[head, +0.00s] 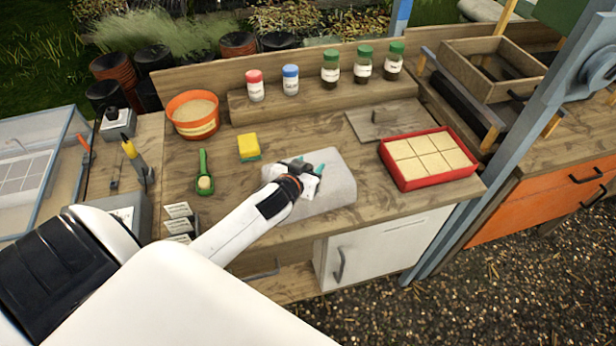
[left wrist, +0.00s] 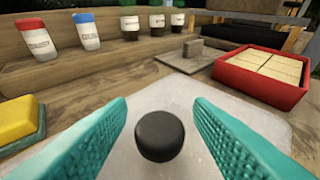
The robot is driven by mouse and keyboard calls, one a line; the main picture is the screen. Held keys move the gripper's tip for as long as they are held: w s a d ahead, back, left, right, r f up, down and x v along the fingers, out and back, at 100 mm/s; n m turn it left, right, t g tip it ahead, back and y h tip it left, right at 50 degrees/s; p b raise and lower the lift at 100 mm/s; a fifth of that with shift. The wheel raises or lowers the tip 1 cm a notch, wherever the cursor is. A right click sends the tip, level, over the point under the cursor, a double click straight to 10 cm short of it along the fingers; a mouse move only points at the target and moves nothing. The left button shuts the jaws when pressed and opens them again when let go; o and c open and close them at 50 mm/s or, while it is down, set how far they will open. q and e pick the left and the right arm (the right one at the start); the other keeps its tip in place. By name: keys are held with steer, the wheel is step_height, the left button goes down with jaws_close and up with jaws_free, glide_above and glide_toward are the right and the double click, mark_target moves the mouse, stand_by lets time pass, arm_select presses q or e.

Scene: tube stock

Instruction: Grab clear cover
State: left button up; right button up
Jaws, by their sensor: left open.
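The clear cover (head: 335,190) is a pale, see-through slab with rounded edges on the wooden bench, left of the red tray. In the left wrist view the cover (left wrist: 160,88) fills the lower middle, and its round black knob (left wrist: 162,136) stands up from it. My left gripper (head: 308,168) is over the cover with teal fingers. In the left wrist view my left gripper (left wrist: 160,108) is open, with the knob between its fingers and a gap showing on both sides. The gripper hides the knob in the head view. My right gripper is not in view.
A red tray (head: 402,181) of sandy blocks stands to the right. A yellow sponge (head: 249,146), a green scoop (head: 203,180) and an orange pot (head: 195,131) lie to the left. Several capped bottles stand on the back shelf (head: 310,100). A flat handled board (head: 405,112) lies behind.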

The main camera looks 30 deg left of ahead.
arm_select(q)
steer(key=shift+c, duration=0.4)
steer(key=c, duration=0.9)
steer(key=shift+r, duration=0.1)
steer(key=shift+c, duration=0.2)
